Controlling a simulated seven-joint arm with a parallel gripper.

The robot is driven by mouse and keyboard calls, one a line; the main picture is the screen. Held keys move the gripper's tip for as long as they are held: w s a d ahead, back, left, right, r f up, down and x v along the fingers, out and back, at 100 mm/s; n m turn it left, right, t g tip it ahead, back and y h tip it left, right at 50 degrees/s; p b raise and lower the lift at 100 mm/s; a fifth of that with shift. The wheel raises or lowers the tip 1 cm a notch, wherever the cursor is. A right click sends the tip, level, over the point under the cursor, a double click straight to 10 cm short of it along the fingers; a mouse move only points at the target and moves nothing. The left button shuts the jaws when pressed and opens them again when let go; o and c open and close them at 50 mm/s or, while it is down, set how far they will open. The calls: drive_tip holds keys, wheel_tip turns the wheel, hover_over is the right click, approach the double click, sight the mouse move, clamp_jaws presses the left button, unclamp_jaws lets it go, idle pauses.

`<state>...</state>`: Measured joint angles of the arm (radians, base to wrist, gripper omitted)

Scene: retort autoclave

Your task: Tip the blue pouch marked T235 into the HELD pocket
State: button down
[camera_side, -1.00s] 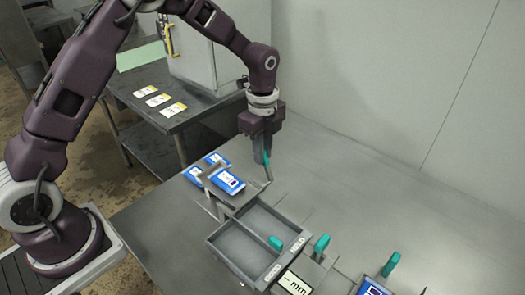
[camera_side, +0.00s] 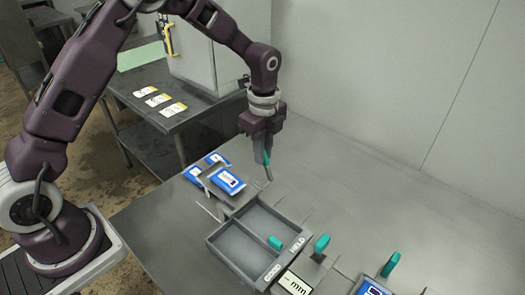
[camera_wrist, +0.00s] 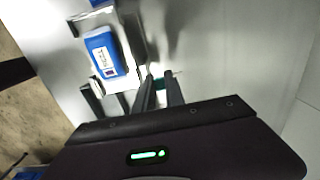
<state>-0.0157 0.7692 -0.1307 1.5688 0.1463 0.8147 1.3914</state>
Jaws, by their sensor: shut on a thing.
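A blue pouch (camera_side: 228,180) with a white label lies on a small grey tipping tray (camera_side: 212,190), which looks tilted; its printed code is too small to read surely. The pouch also shows in the wrist view (camera_wrist: 105,52). My gripper (camera_side: 265,160) is shut on a teal handle (camera_side: 267,158) beside the tray, to the right of the pouch. The teal handle shows partly between the fingers in the wrist view (camera_wrist: 165,75). The HELD pocket (camera_side: 278,223) is the right compartment of a grey two-part bin in front of the tray, and looks empty.
Two more blue pouches (camera_side: 194,174) lie behind the tray. A card marked "mm" (camera_side: 295,284) is at the front.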

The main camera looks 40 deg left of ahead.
drive_tip(key=shift+d+r+y, duration=0.15)
drive_tip(key=shift+d+y, duration=0.75)
drive_tip(key=shift+y, duration=0.15)
drive_tip(key=shift+d+r+y, duration=0.15)
drive_tip(key=shift+d+y, duration=0.7)
drive_tip(key=shift+y, duration=0.2)
drive_tip(key=shift+d+f+y, duration=0.1)
drive_tip(key=shift+d+y, duration=0.6)
drive_tip(key=shift+y, duration=0.3)
drive_tip(key=shift+d+f+y, duration=0.3)
drive_tip(key=shift+d+y, duration=0.6)
drive_tip(key=shift+y, duration=0.3)
drive_tip(key=shift+d, duration=0.15)
drive_tip(key=c, duration=1.4)
unclamp_jaws()
drive_tip(key=shift+f, duration=0.1)
drive_tip(key=v, duration=0.7)
